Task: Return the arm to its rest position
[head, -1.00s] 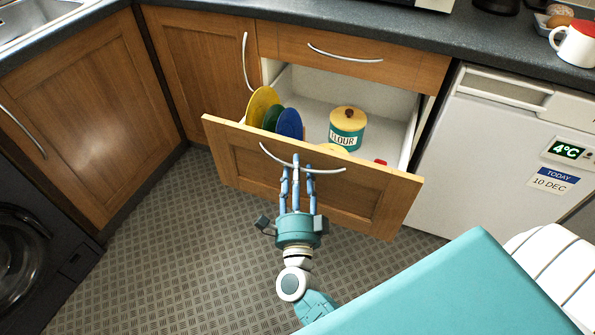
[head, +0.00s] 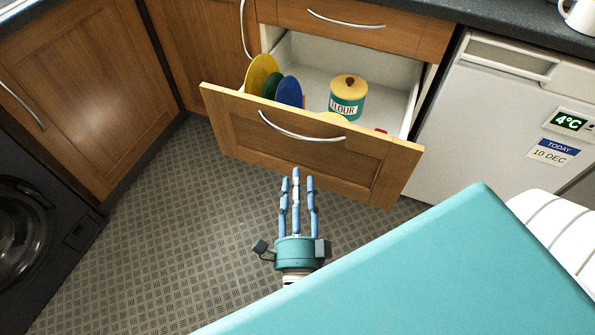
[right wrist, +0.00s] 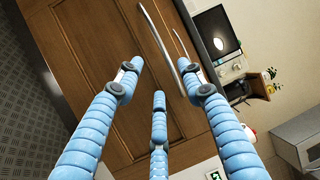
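My right gripper (head: 297,190) shows in the head view with its blue fingers apart and nothing between them. It is in front of the open wooden drawer (head: 300,150), below the curved metal handle (head: 300,132) and apart from it. In the right wrist view the fingers (right wrist: 160,95) are spread, with the wooden front (right wrist: 110,75) and a metal handle (right wrist: 160,45) beyond them. My left gripper is not in view.
The open drawer holds a flour tin (head: 347,100), several coloured plates (head: 262,75) and a red item (head: 381,131). A white fridge (head: 480,130) stands to the right, a dark washing machine (head: 35,235) to the left. The patterned floor (head: 170,230) is clear.

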